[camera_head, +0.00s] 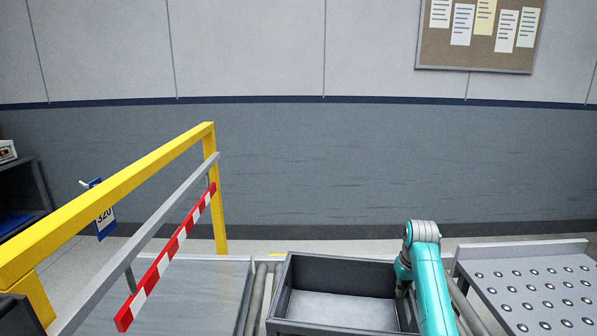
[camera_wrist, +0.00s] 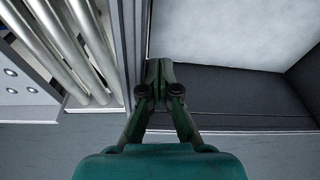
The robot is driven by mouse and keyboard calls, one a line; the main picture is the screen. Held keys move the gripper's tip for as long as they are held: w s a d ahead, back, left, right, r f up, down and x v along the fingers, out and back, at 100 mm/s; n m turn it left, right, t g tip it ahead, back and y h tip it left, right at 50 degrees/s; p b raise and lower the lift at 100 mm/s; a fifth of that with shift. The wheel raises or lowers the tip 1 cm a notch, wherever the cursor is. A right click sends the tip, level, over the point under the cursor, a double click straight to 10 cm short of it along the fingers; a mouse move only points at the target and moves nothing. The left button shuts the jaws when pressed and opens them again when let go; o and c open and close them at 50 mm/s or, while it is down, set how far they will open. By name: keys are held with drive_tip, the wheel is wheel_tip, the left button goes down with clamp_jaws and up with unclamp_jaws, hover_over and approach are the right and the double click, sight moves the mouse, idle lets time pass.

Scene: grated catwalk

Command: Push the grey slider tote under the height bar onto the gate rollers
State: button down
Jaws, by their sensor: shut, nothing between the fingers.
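The grey tote (camera_head: 340,328) stands upright on the roller conveyor, its open top showing a pale, empty floor. In the wrist view its inner wall (camera_wrist: 240,97) and floor fill the right side. My gripper (camera_wrist: 160,72) is shut and empty, at the tote's right-hand wall as the head view sees it; I cannot tell whether it touches. My arm hides part of that wall in the head view. The red-and-white height bar (camera_head: 165,260) hangs to the left of the tote. A flat grey surface lies beneath it, and rollers (camera_head: 256,295) show between it and the tote.
A yellow frame (camera_head: 110,190) and a grey rail (camera_head: 140,245) stand around the height bar. A ball-transfer table (camera_head: 530,295) is at the right. A grey wall with a notice board (camera_head: 478,62) closes the back.

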drive_tip(key=d, duration=1.1)
idle(0.5)
drive_tip(key=shift+a, duration=1.7)
drive_tip(key=shift+r, duration=0.1)
wheel_tip(320, 180, up, 8)
